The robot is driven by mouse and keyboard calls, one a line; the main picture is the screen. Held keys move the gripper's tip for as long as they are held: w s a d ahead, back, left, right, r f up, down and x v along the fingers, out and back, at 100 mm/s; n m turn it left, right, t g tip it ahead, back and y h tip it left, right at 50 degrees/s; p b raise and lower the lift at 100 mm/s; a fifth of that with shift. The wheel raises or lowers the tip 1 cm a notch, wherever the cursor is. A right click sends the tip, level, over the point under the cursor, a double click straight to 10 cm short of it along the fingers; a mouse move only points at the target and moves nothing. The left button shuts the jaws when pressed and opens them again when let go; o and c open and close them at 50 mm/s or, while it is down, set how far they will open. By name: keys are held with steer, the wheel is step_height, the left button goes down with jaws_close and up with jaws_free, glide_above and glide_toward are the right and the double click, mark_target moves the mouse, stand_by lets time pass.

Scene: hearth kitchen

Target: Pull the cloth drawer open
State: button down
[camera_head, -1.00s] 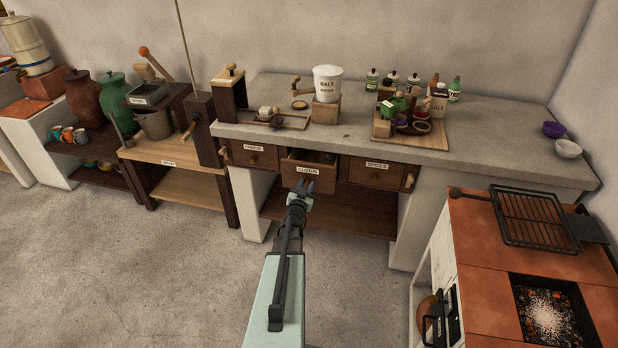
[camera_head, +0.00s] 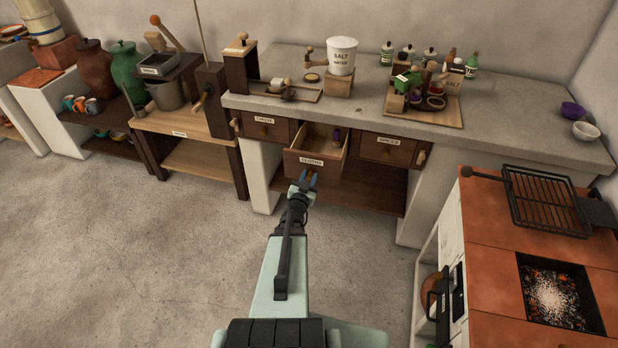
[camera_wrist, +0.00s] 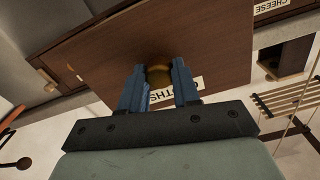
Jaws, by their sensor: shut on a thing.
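The cloth drawer (camera_head: 303,165) is the middle drawer under the concrete counter, with a wooden front and a white label. It stands pulled well out, and its inside shows from above with a small dark purple thing in it. My gripper (camera_head: 304,180) is at the drawer's front. In the wrist view my gripper (camera_wrist: 159,84) has its blue fingers on both sides of the round brass knob (camera_wrist: 158,73), shut on it. The label (camera_wrist: 178,91) beside the knob is partly hidden by a finger. The drawer front (camera_wrist: 205,55) fills much of that view.
The cheese drawer (camera_head: 265,127) to the left and the spices drawer (camera_head: 388,149) to the right are closed. A brick stove with a grate (camera_head: 545,200) stands at the right. The floor (camera_head: 150,250) in front is clear.

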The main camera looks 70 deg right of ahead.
steer(key=c, duration=0.8)
jaws_free()
steer(key=shift+a, duration=0.1)
steer(key=a, duration=0.7)
steer(key=shift+a, duration=0.15)
